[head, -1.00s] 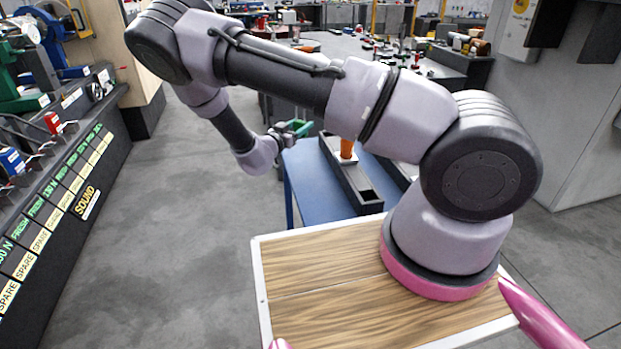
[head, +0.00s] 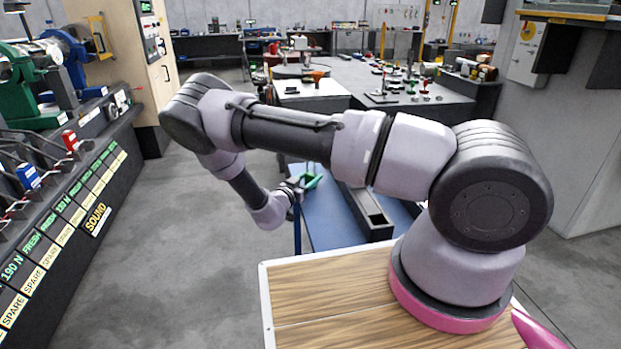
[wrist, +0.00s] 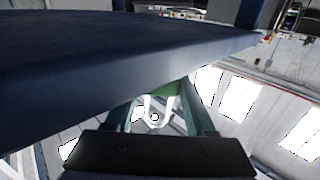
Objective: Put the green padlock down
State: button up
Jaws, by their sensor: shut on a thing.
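The green padlock (head: 312,181) is held in my gripper (head: 298,187), by the near left part of the blue bench (head: 333,222) in the head view. In the wrist view my gripper (wrist: 158,118) is shut on the padlock (wrist: 160,88). The padlock's green body shows between the fingers, with a pale shackle loop towards the camera. A dark blue slab (wrist: 120,50), seemingly the bench, fills the upper left there, very close to the padlock. I cannot tell whether they touch.
A black tray with compartments (head: 378,220) lies on the bench, partly hidden by my arm. A dark counter with labelled slots (head: 70,215) runs along the left. A grey table (head: 400,85) with small items stands behind. The grey floor (head: 185,260) at left is clear.

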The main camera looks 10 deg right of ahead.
jog(key=shift+f, duration=0.15)
jog(key=o, duration=1.3)
jog(key=shift+c, duration=0.2)
